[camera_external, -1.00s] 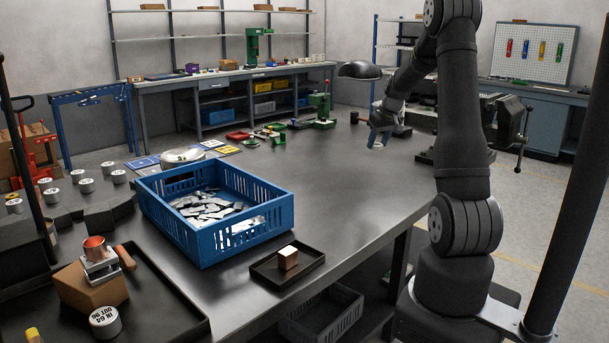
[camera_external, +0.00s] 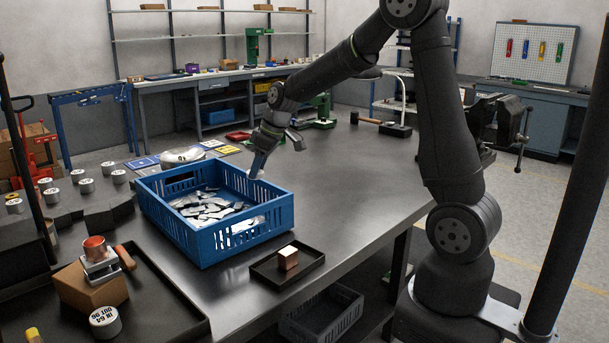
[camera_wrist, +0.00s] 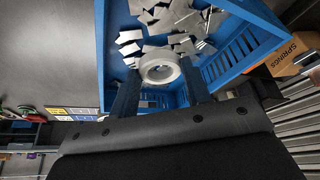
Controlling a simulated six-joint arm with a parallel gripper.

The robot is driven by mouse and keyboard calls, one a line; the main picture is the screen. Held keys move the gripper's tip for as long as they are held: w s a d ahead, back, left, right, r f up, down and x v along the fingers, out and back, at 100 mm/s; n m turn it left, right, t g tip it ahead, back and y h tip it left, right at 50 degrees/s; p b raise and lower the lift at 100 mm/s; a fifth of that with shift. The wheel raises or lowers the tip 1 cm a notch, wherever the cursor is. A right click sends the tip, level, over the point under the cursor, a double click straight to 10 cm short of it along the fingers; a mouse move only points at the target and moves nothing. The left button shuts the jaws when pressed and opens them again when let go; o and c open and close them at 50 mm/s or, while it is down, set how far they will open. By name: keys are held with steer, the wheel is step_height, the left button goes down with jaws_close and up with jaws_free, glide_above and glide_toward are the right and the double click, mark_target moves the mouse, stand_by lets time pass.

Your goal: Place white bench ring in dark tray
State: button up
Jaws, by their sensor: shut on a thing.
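The white ring (camera_wrist: 161,68) shows in the wrist view between the two fingers of my gripper (camera_wrist: 160,80), which is shut on it. In the external view my gripper (camera_external: 259,168) hangs at the far right side of the blue crate, and I cannot clearly make out the ring there. A larger dark tray (camera_external: 178,312) lies at the front left.
The blue crate (camera_external: 210,238), holding several grey metal pieces (camera_external: 205,208), stands between my gripper and the trays. The large tray bears a cardboard box (camera_external: 92,287) and a white labelled cylinder (camera_external: 105,322). The bench right of the crate is mostly clear.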

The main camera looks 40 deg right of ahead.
steer(key=s+a+n, duration=0.1)
steer(key=a, duration=0.4)
steer(key=s+a+n, duration=0.1)
steer(key=s+a, duration=0.1)
steer(key=a, duration=0.3)
steer(key=s+a+n+y, duration=0.1)
steer(key=s+a, duration=0.1)
steer(key=a, duration=0.3)
steer(key=shift+s+n+g, duration=0.15)
steer(key=shift+n+g, duration=0.15)
steer(key=shift+g, duration=0.1)
steer(key=s+a+n+g, duration=0.1)
steer(key=s+a+n, duration=0.2)
steer(key=s+a, duration=0.65)
glide_above(167, 321)
steer(key=d, duration=0.1)
steer(key=shift+y, duration=0.3)
steer(key=f, duration=1.2)
steer(key=shift+s+d, duration=0.15)
steer(key=shift+s, duration=0.15)
steer(key=shift+f, duration=2)
steer(key=shift+f, duration=0.15)
steer(key=o, duration=1)
steer(key=shift+o, duration=0.2)
